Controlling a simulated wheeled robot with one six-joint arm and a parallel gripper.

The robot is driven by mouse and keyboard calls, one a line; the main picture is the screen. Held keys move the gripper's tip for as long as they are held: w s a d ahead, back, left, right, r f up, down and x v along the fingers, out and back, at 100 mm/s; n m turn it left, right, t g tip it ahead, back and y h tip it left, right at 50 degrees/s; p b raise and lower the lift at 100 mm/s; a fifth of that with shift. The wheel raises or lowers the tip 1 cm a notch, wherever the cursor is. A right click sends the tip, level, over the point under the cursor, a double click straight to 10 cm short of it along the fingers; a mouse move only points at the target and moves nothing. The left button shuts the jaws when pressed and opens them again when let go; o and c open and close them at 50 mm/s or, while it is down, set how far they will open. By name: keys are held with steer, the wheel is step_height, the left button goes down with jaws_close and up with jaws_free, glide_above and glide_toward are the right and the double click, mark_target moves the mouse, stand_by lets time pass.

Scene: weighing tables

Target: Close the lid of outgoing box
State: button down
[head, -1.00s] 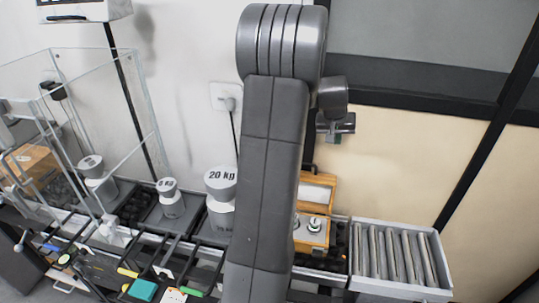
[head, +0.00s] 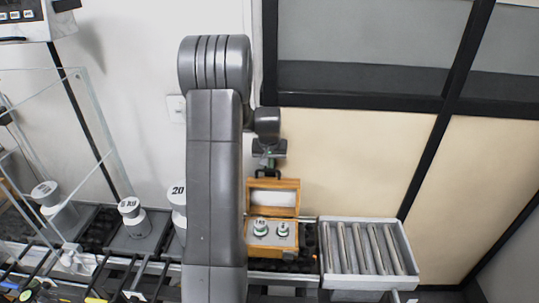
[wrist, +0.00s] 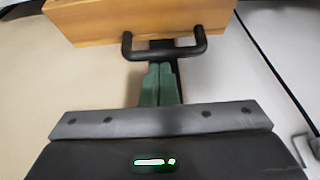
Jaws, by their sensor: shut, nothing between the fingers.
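The outgoing box is a small wooden box (head: 273,248) with its lid (head: 273,184) standing open, upright at the back. Two weights with green bands sit in it. My gripper (head: 269,167) is at the top edge of the lid, above the box. In the wrist view the shut green fingers (wrist: 161,68) point at the dark handle (wrist: 165,51) on the lid's wooden edge (wrist: 140,20). The fingertips overlap the handle's outline; I cannot tell whether they touch it. Nothing is held.
A grey tray with metal rollers (head: 368,250) stands right of the box. Left of my arm are larger grey weights (head: 133,217) and a glass enclosure (head: 90,130). A wall stands behind the table; a clear beige panel (head: 350,160) is behind the box.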

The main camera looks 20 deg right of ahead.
steer(key=shift+w+f, duration=0.1)
steer(key=shift+f, duration=0.3)
steer(key=shift+b, duration=0.3)
steer(key=shift+s+a+r+t+b, duration=0.15)
steer(key=shift+s+r+t+b, duration=0.1)
steer(key=shift+s+t+b, duration=0.3)
